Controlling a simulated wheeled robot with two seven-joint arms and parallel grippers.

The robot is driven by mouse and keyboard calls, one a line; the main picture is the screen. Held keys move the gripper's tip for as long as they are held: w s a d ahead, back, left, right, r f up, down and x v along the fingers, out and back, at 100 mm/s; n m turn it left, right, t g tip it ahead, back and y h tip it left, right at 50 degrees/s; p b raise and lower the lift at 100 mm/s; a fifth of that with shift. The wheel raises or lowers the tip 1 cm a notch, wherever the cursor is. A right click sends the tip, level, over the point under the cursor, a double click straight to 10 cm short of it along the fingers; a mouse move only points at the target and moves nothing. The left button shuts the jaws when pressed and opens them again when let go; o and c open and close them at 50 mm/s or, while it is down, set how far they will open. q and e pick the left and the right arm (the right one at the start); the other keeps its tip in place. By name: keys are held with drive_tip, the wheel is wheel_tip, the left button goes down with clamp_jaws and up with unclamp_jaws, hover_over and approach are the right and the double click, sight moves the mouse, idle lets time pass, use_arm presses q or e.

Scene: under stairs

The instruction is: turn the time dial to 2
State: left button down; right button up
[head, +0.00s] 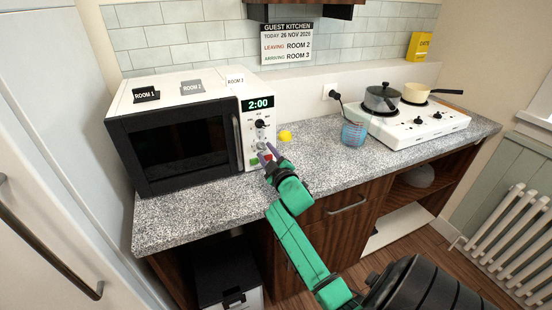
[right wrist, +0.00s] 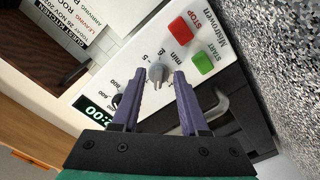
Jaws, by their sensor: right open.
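The microwave (head: 172,143) stands on the speckled counter, its door shut. Its display (head: 258,103) reads 2:00. The time dial (right wrist: 157,72) is a grey knob with "min" and numbers around it; its exact pointer setting is too small to read. My right gripper (head: 267,154) is at the control panel, and in the right wrist view (right wrist: 156,82) its two purple fingers are spread either side of the time dial, with gaps showing. A dark knob (head: 260,123) sits above the time dial. My left gripper is out of view.
The red STOP button (right wrist: 181,28) and green START button (right wrist: 204,63) lie close to the fingers. A yellow ball (head: 285,136), a patterned cup (head: 353,133) and a hob (head: 418,122) with two pans stand to the right. A guest kitchen sign (head: 287,43) hangs behind.

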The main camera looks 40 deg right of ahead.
drive_tip(key=b+v, duration=0.2)
drive_tip(key=v, duration=1.1)
